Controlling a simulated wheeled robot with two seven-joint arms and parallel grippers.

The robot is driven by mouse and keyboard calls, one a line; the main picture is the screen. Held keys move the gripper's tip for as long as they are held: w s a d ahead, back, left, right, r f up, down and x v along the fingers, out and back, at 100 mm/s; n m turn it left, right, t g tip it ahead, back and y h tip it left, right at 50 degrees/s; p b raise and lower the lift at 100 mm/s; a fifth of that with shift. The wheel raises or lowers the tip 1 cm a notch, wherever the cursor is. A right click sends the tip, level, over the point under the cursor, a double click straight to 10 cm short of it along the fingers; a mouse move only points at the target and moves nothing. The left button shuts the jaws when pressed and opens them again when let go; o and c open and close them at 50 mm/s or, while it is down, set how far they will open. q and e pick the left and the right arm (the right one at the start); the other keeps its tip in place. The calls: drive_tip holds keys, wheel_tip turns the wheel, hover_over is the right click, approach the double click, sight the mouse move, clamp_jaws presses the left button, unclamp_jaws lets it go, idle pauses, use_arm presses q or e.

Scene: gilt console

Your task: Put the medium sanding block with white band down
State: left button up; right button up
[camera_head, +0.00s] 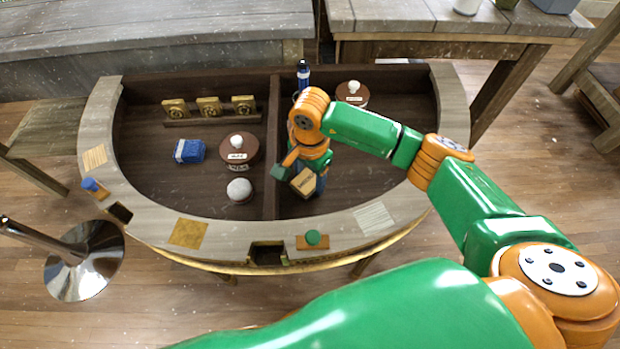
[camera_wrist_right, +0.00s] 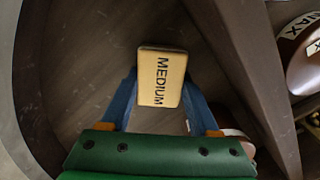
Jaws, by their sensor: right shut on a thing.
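The medium sanding block (camera_head: 304,181) is a tan block held by my right gripper (camera_head: 309,181) over the right-hand compartment of the console, close to the divider. In the right wrist view the block (camera_wrist_right: 161,78) shows the dark word MEDIUM on its tan face, between the two blue fingers of my right gripper (camera_wrist_right: 163,100). No white band can be made out. I cannot tell whether the block touches the compartment floor (camera_head: 355,190). My left gripper is not in view.
The dark divider (camera_head: 272,150) is just left of the block. The left compartment holds a blue-wrapped block (camera_head: 189,151), a brown lidded tin (camera_head: 239,149), a whitish ball (camera_head: 239,190) and a rack (camera_head: 212,121). Another lidded tin (camera_head: 352,93) and a blue bottle (camera_head: 303,75) stand behind my right arm.

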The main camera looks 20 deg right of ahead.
sight(309, 178)
drive_tip(key=o, duration=1.5)
drive_tip(key=shift+s+a+f, duration=0.1)
drive_tip(key=shift+s+f, duration=0.25)
drive_tip(key=shift+f, duration=0.3)
drive_tip(key=shift+c, duration=0.2)
drive_tip(key=shift+r, duration=0.2)
drive_tip(key=shift+r+g+p, duration=0.3)
drive_tip(key=shift+r+p, duration=0.2)
drive_tip(key=shift+p, duration=0.25)
wheel_tip(309, 178, up, 12)
drive_tip(key=b, duration=0.1)
drive_tip(key=shift+w, duration=0.4)
